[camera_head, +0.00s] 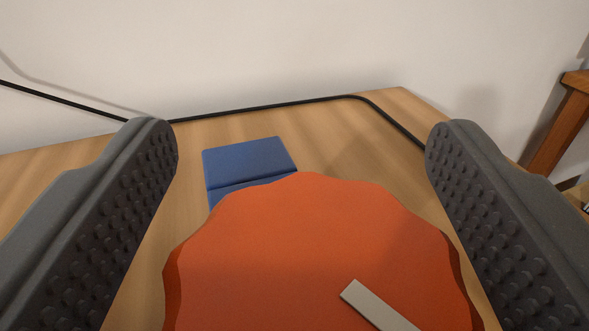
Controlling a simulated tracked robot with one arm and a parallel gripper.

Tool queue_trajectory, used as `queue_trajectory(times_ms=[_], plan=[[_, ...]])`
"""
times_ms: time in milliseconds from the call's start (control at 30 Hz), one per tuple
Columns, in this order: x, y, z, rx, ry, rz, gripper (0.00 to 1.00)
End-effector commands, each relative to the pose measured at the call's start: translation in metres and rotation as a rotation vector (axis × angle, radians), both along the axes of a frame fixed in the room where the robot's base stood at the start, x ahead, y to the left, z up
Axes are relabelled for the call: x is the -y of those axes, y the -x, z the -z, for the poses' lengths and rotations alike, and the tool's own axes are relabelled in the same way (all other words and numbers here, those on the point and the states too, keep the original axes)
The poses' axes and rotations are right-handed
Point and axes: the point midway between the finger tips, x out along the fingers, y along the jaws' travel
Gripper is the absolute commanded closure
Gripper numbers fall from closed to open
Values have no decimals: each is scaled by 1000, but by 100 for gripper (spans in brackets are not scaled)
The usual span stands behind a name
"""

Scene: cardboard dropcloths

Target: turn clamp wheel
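The clamp wheel (310,240) is a large orange disc with a scalloped edge, at the bottom centre of the view. A pale grey bar mark (378,305) lies on its face, slanting down to the right. My gripper (302,150) is open, with one dark studded finger on each side of the wheel. A gap shows between each finger and the wheel's rim at their visible parts. The lower part of the wheel is cut off by the frame, and whatever it is mounted on is hidden.
A blue block or folded item (248,160) lies on the wooden tabletop (345,140) behind the wheel. A black cable (270,107) runs along the table's back by the pale wall (290,45). Brown wooden furniture (562,130) stands at the right edge.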

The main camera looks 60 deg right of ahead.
Motion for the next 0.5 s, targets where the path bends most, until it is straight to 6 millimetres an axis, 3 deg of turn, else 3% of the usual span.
queue_trajectory(times_ms=[233,500], plan=[[-7,4,1,-1,0,-1,28],[-48,30,2,-2,1,-2,28]])
